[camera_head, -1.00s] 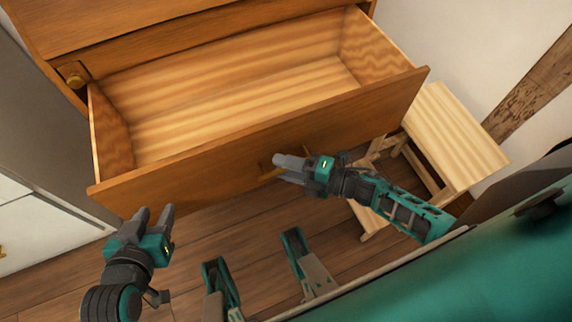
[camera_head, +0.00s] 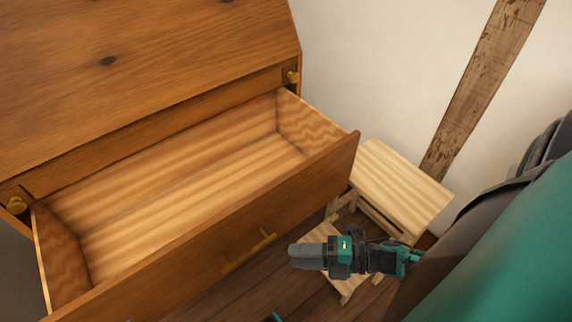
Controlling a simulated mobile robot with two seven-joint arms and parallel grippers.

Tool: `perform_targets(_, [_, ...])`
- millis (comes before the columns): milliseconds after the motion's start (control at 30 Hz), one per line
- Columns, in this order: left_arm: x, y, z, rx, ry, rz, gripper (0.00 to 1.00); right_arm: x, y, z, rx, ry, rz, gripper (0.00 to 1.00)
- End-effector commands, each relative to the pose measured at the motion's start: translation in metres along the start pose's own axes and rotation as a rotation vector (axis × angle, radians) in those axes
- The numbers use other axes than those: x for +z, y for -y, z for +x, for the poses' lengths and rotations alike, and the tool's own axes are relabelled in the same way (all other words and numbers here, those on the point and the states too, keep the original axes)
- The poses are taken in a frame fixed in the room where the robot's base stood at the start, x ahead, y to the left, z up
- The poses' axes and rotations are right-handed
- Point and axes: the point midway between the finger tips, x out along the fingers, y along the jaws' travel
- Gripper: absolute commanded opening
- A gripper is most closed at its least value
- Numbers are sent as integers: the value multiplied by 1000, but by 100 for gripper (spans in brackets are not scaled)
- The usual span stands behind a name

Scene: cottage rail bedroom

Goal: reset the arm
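My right gripper (camera_head: 296,254) is in front of the open drawer (camera_head: 205,245), to the right of its brass handle (camera_head: 250,250) and apart from it. Its fingers point left and look close together, overlapping from this angle, so I cannot tell whether they are open or shut. Nothing shows held in them. The drawer is pulled out and its visible inside is empty. My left gripper is out of view; only a small teal part of my body shows at the bottom edge.
A pale wooden step stool (camera_head: 400,190) stands right of the drawer, behind my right arm. The wooden cabinet (camera_head: 130,80) has brass knobs (camera_head: 291,77). A white wall (camera_head: 390,60) with a timber beam (camera_head: 485,80) is behind. Some dark plank floor (camera_head: 275,290) shows below the drawer.

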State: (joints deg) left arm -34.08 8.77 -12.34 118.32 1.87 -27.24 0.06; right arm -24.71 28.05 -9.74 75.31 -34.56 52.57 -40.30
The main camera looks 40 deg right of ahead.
Motion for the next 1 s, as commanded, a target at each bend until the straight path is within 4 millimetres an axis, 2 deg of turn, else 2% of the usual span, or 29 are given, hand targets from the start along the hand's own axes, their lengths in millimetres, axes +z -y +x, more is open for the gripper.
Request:
perform_targets(667, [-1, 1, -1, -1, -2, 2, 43, 1, -1, 0, 3, 13, 13, 37])
perform_targets(833, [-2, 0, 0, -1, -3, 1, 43, 6, -17, 23, 37, 147, 168, 37])
perform_targets(1000, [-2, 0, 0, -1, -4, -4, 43, 13, -41, 50, 95, 363, 496, 37])
